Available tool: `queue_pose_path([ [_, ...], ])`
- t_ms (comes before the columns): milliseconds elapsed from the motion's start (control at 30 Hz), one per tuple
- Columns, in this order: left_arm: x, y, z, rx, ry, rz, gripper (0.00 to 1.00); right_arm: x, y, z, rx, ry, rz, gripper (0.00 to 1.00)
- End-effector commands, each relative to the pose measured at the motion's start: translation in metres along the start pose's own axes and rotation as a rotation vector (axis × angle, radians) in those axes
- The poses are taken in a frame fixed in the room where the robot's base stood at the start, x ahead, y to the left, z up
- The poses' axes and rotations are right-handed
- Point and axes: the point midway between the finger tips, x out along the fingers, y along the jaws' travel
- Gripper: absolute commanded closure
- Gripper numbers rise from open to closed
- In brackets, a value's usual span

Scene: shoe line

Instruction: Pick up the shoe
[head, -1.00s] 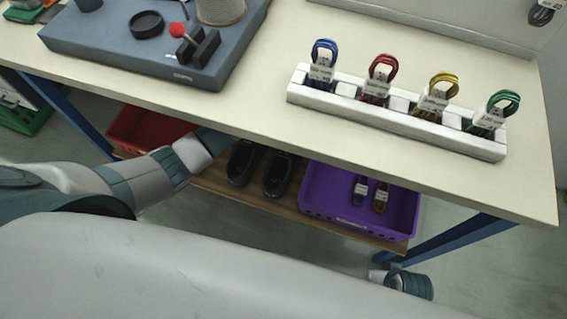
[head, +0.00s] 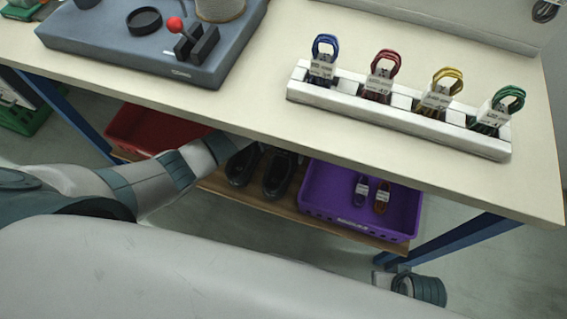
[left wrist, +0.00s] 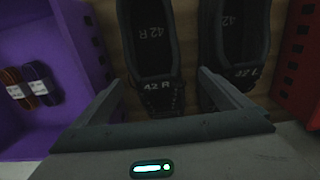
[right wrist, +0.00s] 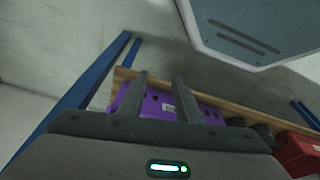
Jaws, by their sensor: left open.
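A pair of dark shoes stands side by side on the wooden lower shelf under the table. In the left wrist view one shoe (left wrist: 148,40) reads "42 R" on its heel, and the other shoe (left wrist: 236,38) is on its right. In the head view the shoes (head: 243,166) show partly under the table edge. My left gripper (left wrist: 162,78) is open, with its fingers at either side of the 42 R heel; contact cannot be told. In the head view its fingers are hidden under the table. My right gripper (right wrist: 159,76) is open and empty, away from the shelf.
A purple crate (head: 325,212) with laces is right of the shoes and a red crate (head: 125,130) left, both close. The tabletop (head: 270,110) overhangs the shelf. On it are a lace rack (head: 400,114) and a blue-grey board (head: 110,48).

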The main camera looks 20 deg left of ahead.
Motion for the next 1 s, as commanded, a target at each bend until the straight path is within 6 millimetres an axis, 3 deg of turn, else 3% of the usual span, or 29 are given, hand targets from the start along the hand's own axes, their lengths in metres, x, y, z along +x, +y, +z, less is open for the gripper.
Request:
queue_pose_path([
  [100, 0.015, 0.002, -0.001, 0.0, -0.002, -0.001, 0.03, -0.012, -0.001, 0.0, 0.001, 0.01, -0.001, 0.69],
  [367, 0.043, 0.005, -0.003, 0.0, -0.001, 0.0, 0.03, -0.012, -0.009, -0.007, -0.004, 0.057, -0.02, 0.69],
  [900, 0.046, 0.004, -0.003, 0.0, -0.001, -0.001, 0.03, -0.012, -0.011, -0.01, -0.005, 0.068, -0.024, 0.69],
  [1000, 0.046, 0.004, -0.003, 0.0, -0.001, -0.001, 0.25, -0.012, -0.01, -0.009, -0.005, 0.067, -0.023, 0.69],
])
